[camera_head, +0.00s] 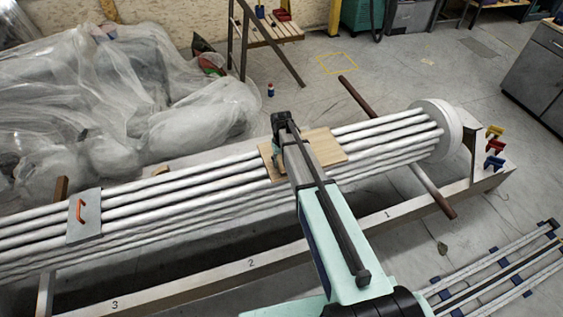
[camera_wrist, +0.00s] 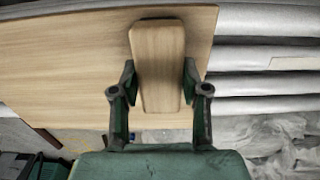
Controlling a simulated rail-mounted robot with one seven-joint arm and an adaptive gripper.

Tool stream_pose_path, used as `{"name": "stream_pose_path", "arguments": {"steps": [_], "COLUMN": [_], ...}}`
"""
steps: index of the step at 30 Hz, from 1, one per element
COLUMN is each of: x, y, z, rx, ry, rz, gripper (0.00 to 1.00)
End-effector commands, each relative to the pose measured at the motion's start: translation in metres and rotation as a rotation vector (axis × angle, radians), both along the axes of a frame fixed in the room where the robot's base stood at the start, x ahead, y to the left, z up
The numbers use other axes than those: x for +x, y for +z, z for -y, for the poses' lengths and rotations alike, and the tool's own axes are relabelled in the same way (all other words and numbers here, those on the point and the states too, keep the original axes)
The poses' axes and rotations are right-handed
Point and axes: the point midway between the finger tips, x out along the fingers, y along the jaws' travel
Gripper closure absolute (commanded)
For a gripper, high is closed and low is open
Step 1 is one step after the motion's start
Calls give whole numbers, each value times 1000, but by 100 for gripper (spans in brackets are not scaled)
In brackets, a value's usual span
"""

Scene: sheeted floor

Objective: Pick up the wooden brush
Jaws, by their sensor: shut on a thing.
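The wooden brush (camera_wrist: 158,62) shows in the wrist view as a pale, rounded wooden block seen from its back; bristles are not visible. My gripper (camera_wrist: 160,82) is shut on it, one dark finger against each long side. Behind the brush is a flat wooden board (camera_wrist: 65,60); I cannot tell whether the brush still touches it. In the head view my gripper (camera_head: 277,160) is over the left part of the board (camera_head: 328,146), which lies across the white wrapped pipes. My arm hides most or all of the brush there.
The wrapped pipes (camera_head: 385,131) run across a metal frame. A plate with an orange handle (camera_head: 82,210) lies on them at left, and a small wood piece (camera_head: 161,170) lies between. Plastic sheeting (camera_head: 110,100) is heaped behind. A brown bar (camera_head: 358,95) sticks out near the pipe end.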

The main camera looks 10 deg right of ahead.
Motion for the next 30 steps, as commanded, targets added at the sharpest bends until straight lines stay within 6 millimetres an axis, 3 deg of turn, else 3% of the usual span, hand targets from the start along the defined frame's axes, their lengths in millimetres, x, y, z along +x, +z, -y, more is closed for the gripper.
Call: {"name": "stream_pose_path", "arguments": {"steps": [8,21,30], "x": [-1,0,1], "y": [31,136,184], "z": [0,0,0], "rx": [0,0,0], "ry": [0,0,0], "rz": [2,3,1], "gripper": [92,92,92]}}
